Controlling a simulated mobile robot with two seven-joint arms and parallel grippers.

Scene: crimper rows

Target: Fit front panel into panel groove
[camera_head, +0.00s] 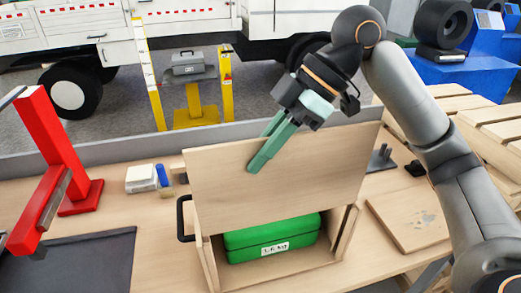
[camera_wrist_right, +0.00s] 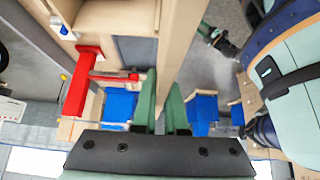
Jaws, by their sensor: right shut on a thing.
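The front panel (camera_head: 320,165) is a flat pale wooden board. My right gripper (camera_head: 256,163), with green fingers, is shut on it near its upper edge; in the right wrist view the panel (camera_wrist_right: 172,45) runs edge-on between the fingers (camera_wrist_right: 164,112). The panel stands steeply over the wooden box (camera_head: 207,265), its lower edge above the green case (camera_head: 295,232) inside. The box shows side walls and an open space below the panel. The panel groove cannot be made out, nor whether the panel touches it. My left gripper is not in view.
A black handle (camera_head: 181,220) is at the box's left side. A loose wooden board (camera_head: 408,218) lies right. A grey rail (camera_head: 90,158) bounds the bench's back.

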